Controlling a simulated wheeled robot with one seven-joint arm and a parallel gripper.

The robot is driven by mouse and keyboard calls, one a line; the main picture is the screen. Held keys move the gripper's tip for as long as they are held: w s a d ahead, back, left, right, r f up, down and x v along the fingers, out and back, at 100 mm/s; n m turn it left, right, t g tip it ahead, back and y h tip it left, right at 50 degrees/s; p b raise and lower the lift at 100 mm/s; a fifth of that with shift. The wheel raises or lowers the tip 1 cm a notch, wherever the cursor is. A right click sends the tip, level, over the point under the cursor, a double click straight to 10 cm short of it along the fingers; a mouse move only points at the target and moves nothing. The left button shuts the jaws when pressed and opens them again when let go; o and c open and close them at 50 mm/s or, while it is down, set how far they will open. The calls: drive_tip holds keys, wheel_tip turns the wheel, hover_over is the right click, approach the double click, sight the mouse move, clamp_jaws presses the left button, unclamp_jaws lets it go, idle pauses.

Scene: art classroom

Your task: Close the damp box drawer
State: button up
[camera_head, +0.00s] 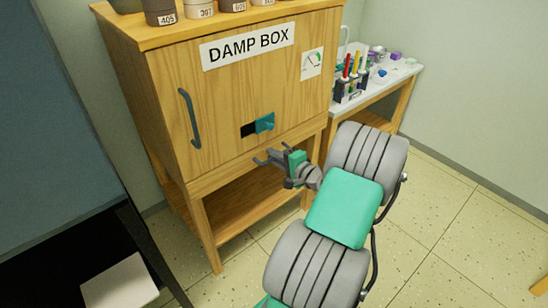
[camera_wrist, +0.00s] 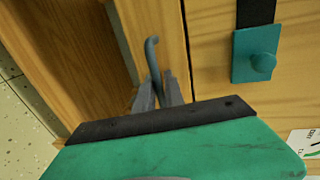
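The damp box (camera_head: 165,80) is a wooden cabinet labelled "DAMP BOX". A narrow wooden drawer front (camera_head: 225,172) runs below its door; it also shows in the wrist view (camera_wrist: 171,45). The drawer's grey curved handle (camera_head: 258,161) shows one bent end in the wrist view (camera_wrist: 152,48). My gripper (camera_head: 277,157) is at this handle. In the wrist view its fingers (camera_wrist: 159,92) stand close on both sides of the handle bar and look shut on it. The handle's other end is hidden there. I cannot tell exactly how far out the drawer is.
The door has a grey handle (camera_head: 190,118) and a teal latch (camera_head: 264,123). Labelled pots (camera_head: 199,9) stand on top. An open shelf (camera_head: 240,205) lies below. A white table (camera_head: 392,82) with tools stands right. A dark surface (camera_head: 70,260) is near left; floor is free at right.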

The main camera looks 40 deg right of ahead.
drive_tip(key=p+v, duration=0.2)
drive_tip(key=v, duration=0.6)
idle(0.4)
